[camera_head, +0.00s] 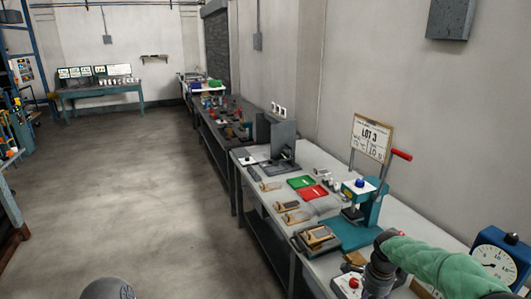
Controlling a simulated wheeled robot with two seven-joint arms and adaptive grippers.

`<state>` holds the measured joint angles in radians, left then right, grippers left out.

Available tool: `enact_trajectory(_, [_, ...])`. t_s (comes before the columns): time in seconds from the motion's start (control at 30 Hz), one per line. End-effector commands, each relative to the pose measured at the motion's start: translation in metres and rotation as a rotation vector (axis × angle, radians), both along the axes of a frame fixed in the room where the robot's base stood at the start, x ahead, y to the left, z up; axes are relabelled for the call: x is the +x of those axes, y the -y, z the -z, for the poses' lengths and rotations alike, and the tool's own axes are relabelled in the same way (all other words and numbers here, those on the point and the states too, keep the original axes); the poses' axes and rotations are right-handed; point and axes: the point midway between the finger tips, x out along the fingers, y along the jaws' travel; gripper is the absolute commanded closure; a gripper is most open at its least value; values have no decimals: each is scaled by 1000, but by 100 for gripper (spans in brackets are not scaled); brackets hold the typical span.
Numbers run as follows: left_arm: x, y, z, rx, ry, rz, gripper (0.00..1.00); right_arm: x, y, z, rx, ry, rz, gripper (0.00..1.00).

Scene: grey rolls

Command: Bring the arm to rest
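My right arm, in a green sleeve, comes in at the lower right of the head view. It reaches left over the near end of the workbench (398,218). Its dark grey wrist part bends down to the bottom edge of the picture, and no gripper fingers show there. A dark rounded part at the bottom left edge looks like part of my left arm. My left gripper is not in view. I cannot see anything held.
On the bench are a teal press (369,205) with a red handle, a blue dial gauge (497,262), green (301,182) and red (313,192) trays, and several small wooden-framed parts. A LOT 3 sign (371,138) stands behind. Open floor (130,190) lies left.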

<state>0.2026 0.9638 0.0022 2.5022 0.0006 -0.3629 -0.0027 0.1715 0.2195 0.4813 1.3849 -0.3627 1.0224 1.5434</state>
Motion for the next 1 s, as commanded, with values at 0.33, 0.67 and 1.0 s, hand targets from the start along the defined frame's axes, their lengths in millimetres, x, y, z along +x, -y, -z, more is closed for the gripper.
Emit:
enact_trajectory(0.33, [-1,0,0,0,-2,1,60,-13,-50,78,92,24,-273,42])
enact_trajectory(0.67, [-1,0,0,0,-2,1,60,-93,-147,206,244,128,-756,42])
enact_trajectory(1.0, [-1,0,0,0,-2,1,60,-220,-207,271,260,250,-1196,42])
